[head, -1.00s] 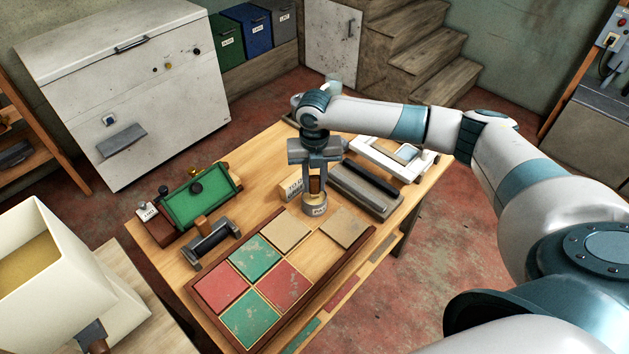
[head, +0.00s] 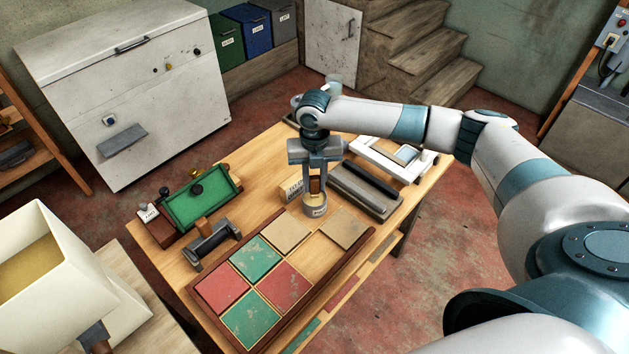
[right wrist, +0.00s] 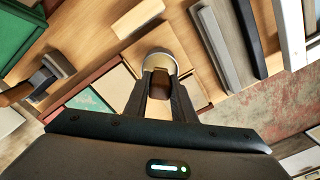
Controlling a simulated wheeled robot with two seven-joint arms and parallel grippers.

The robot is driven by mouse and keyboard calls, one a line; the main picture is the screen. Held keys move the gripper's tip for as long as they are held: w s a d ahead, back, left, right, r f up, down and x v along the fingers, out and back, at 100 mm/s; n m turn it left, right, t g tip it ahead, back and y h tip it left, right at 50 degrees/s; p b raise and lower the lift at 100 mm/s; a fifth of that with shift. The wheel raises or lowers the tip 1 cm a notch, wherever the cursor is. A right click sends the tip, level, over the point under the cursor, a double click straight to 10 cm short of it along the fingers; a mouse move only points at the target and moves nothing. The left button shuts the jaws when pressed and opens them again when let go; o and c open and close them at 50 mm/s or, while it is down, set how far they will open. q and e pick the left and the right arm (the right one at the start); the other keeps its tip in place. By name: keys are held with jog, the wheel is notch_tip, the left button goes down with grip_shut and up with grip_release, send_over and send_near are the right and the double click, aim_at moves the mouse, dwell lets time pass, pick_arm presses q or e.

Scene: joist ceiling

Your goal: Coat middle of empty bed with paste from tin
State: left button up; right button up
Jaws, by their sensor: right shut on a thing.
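My right gripper (head: 315,186) is upright over the table and shut on a brown wooden handle (right wrist: 160,84). The handle's lower end goes down into or behind the rim of a small round grey tin (head: 315,209) with a pale label; I cannot see its working end. The tin's pale rim also shows in the right wrist view (right wrist: 160,56). The wood-framed tray (head: 353,264) holds red, green and beige tiles. Its empty bed (head: 316,259) shows bare wood between a red tile (head: 284,286) and a beige tile (head: 344,229). My left gripper is not in view.
A beige lettered block (head: 293,188) stands just left of the tin. A grey channelled block (head: 365,190) and a white frame (head: 392,160) lie to the right. A dark roller-like tool (head: 212,243) and a green-topped board (head: 201,203) lie to the left.

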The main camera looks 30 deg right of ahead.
aim_at(314, 177)
jog(key=shift+r+p, duration=2.75)
jog(key=shift+r, duration=0.4)
jog(key=shift+a, duration=0.1)
jog(key=s+a+r+m+b, duration=0.2)
jog(key=s+a+m+b, duration=0.2)
jog(key=m, duration=1.1)
jog(key=s+a+r+m+b, duration=0.2)
jog(key=s+m+b, duration=0.6)
jog(key=m, duration=0.8)
jog(key=shift+s+a+r+m, duration=0.3)
jog(key=shift+s+a, duration=0.95)
jog(key=shift+a, duration=0.05)
